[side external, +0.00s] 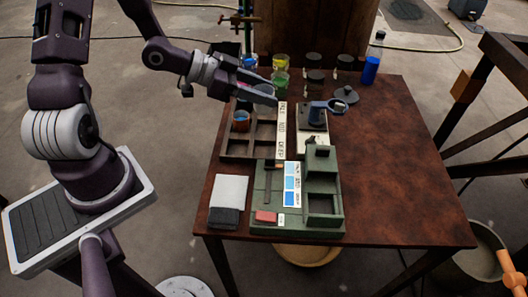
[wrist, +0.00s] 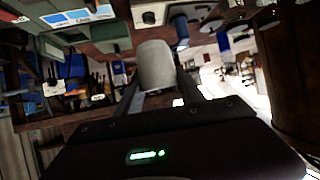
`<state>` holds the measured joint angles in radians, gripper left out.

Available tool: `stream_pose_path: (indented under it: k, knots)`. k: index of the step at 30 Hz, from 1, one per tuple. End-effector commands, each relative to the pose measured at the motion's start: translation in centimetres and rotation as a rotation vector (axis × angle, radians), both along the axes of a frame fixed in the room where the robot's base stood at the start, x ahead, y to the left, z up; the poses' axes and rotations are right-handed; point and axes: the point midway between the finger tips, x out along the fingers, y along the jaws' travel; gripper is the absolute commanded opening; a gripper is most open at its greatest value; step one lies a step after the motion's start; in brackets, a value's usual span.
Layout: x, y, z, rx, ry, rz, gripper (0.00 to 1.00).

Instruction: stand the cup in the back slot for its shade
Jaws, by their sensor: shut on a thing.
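In the side external view my gripper (side external: 262,89) is above the back of the dark slotted tray (side external: 229,153), near the jars. It is shut on a greyish cup (side external: 264,98), which is partly hidden by the fingers. In the wrist view the cup (wrist: 156,66) is a pale grey rounded shape between the two fingers, and its contents cannot be seen. A cup with blue in it (side external: 241,117) stands in a left compartment of the tray. A white label strip (side external: 282,132) runs along the tray's right side. A card with blue swatches (side external: 291,184) lies on the green block.
Behind are jars, among them a yellow one (side external: 280,62) and a green one (side external: 281,78), and a blue cylinder (side external: 370,69). The green block (side external: 264,207) is in front. The table's right side is clear.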

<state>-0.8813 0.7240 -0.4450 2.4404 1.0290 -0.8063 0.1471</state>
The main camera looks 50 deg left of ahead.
Motion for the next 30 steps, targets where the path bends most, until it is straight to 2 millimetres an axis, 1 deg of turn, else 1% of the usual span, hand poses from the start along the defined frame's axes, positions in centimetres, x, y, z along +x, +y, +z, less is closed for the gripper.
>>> stream_pose_path:
  k: [1, 6, 11, 15, 20, 21, 24, 27, 30]
  knots:
    - [-0.1, -0.4, -1.0, -0.009, 0.007, -0.008, 0.0]
    - [0.0, -0.4, -3.6, -0.007, 0.007, -0.006, 0.0]
    - [0.0, -0.4, -5.5, -0.003, 0.006, -0.007, 0.0]
    - [-0.1, -0.4, -8.9, -0.004, 0.009, -0.007, 0.0]
    - [0.0, -0.4, -11.6, -0.003, 0.006, -0.006, 0.0]
    - [-0.1, -0.4, -12.6, -0.004, 0.007, -0.006, 0.0]
    - [0.0, -0.4, -14.4, -0.002, 0.005, -0.007, 0.0]
    - [0.0, -0.4, -15.2, -0.001, 0.003, -0.007, 0.0]
    - [0.0, -0.3, -15.2, 0.0, 0.003, -0.007, 0.0]
